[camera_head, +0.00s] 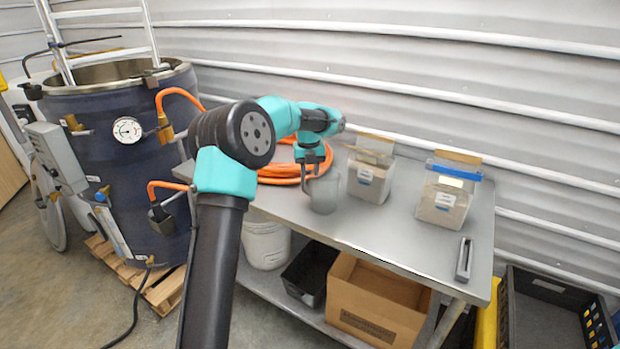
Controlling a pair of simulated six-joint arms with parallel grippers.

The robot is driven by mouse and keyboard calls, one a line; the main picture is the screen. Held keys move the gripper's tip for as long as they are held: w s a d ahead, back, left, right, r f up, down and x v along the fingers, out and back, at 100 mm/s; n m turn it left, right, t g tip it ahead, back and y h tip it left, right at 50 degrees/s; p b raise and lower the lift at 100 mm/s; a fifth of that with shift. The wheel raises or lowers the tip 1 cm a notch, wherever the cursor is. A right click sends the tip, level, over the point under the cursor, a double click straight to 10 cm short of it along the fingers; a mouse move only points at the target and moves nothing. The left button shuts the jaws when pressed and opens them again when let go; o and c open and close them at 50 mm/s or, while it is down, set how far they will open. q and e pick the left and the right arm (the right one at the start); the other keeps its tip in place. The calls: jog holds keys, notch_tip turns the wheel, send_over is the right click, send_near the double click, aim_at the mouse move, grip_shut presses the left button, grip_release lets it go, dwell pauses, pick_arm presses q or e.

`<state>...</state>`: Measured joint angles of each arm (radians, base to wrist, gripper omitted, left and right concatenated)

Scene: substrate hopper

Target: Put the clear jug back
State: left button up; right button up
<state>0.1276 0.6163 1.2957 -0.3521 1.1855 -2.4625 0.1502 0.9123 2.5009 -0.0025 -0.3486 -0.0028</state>
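The clear jug (325,194) is a small, see-through grey vessel standing upright on or just above the metal table (385,232). My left gripper (308,182) points down at the jug's left side, where the handle would be. Its dark fingers overlap the jug's edge, and I cannot tell whether they are closed on it. The contact is too small and partly hidden. My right gripper is out of view.
A grey tool (464,259) lies near the right edge. A dark hopper (110,170) stands left.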

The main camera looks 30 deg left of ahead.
pick_arm(q)
notch_tip(320, 180, up, 9)
jog(key=shift+f, duration=0.15)
